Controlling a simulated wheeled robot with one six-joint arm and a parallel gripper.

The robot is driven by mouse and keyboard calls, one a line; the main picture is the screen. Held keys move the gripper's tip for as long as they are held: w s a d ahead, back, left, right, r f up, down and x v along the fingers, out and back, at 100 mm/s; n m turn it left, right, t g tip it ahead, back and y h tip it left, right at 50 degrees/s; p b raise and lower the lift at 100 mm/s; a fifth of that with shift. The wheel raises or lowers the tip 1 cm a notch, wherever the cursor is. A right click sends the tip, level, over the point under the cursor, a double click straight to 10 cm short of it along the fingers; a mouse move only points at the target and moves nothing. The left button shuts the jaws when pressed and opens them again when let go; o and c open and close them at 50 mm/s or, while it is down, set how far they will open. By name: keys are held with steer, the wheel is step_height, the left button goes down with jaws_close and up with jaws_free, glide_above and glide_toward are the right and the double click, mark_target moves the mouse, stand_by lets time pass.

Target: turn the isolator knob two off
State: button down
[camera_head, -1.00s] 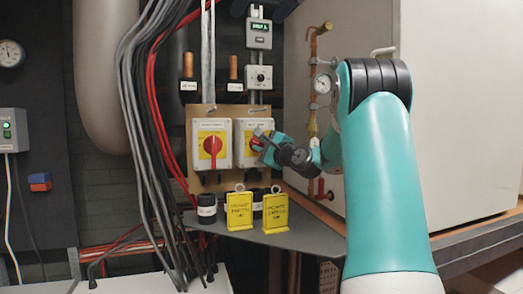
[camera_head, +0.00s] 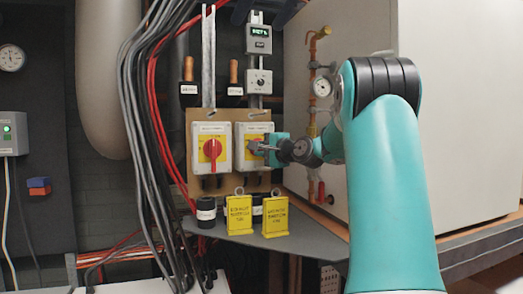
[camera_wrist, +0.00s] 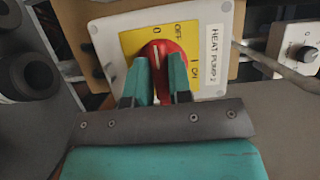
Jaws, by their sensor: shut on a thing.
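The isolator box for heat pump 2 (camera_head: 242,163) is light grey with a yellow plate (camera_wrist: 180,38) and hangs on a wooden board. Its red knob (camera_wrist: 158,47) shows in the wrist view between my teal fingers. The knob's white line points at the "0" beside "OFF"; "I ON" is to the right. My gripper (camera_wrist: 161,66) is shut on this knob, one finger on each side. In the head view my gripper (camera_head: 266,147) reaches the box from the right and partly covers the knob, which lies about level.
The left isolator (camera_head: 211,162) has its red knob upright. Two yellow tags (camera_head: 239,214) (camera_head: 275,215) stand on the grey shelf (camera_head: 312,236) below. Black and red cables (camera_head: 146,120) hang at left. A gauge and copper pipe (camera_head: 319,88) stand behind my arm.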

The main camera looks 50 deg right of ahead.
steer(key=c, duration=1)
jaws_free()
steer(key=shift+a, duration=0.1)
steer(key=shift+c, duration=0.2)
steer(key=s+a+b, duration=0.2)
steer(key=s+b, duration=0.4)
steer(key=s, duration=1.1)
steer(key=shift+a, duration=0.3)
